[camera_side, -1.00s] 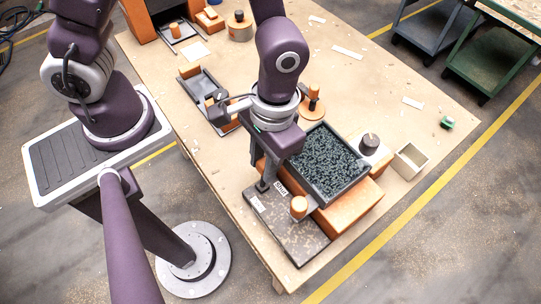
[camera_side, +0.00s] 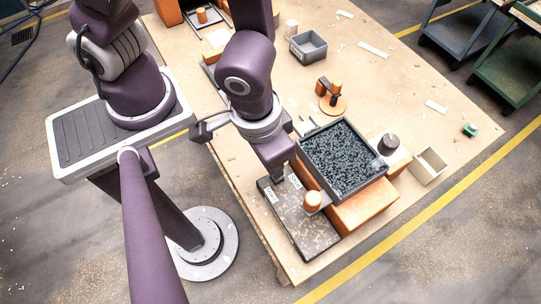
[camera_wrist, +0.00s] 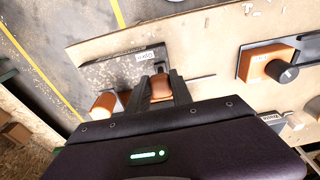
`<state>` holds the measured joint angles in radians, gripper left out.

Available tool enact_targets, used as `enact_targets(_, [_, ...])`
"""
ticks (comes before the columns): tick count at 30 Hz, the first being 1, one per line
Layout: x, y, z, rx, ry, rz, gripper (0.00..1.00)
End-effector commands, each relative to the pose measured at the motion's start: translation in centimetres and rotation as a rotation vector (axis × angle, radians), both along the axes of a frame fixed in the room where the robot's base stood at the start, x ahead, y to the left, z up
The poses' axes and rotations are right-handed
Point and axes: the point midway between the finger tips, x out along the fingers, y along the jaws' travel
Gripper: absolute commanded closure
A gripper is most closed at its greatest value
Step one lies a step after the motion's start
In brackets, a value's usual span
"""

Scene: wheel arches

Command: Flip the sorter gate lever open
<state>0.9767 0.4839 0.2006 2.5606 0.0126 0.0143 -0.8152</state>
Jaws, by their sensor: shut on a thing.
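The sorter gate's dark speckled plate (camera_side: 303,232) lies at the table's front edge, with two small white labels at its far end. It also shows in the wrist view (camera_wrist: 105,72), where one label is visible. My gripper (camera_side: 280,178) is low at that far end, beside the labels. In the wrist view my gripper (camera_wrist: 161,84) is shut on an orange-brown piece, apparently the lever handle (camera_wrist: 161,90). The lever's lower part and pivot are hidden.
A grey tray of dark granules (camera_side: 343,157) on an orange block (camera_side: 362,203) stands close right of the plate. Beyond are a dark knob on a block (camera_side: 388,144), an open pale box (camera_side: 430,165), a wooden-handled disc (camera_side: 332,104) and a grey bin (camera_side: 308,46).

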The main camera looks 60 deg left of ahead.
Motion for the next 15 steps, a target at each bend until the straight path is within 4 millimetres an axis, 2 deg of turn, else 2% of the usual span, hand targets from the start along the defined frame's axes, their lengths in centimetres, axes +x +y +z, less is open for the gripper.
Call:
enact_targets(1, [0.09, -0.09, 0.02, -0.003, -0.002, 0.0, 0.71])
enact_targets(4, [0.07, -0.07, 0.01, -0.002, -0.002, 0.0, 0.52])
enact_targets(12, [0.03, -0.02, 0.0, 0.0, 0.0, 0.0, 0.51])
enact_targets(15, [0.01, -0.09, 0.78, -0.002, -0.003, 0.0, 0.51])
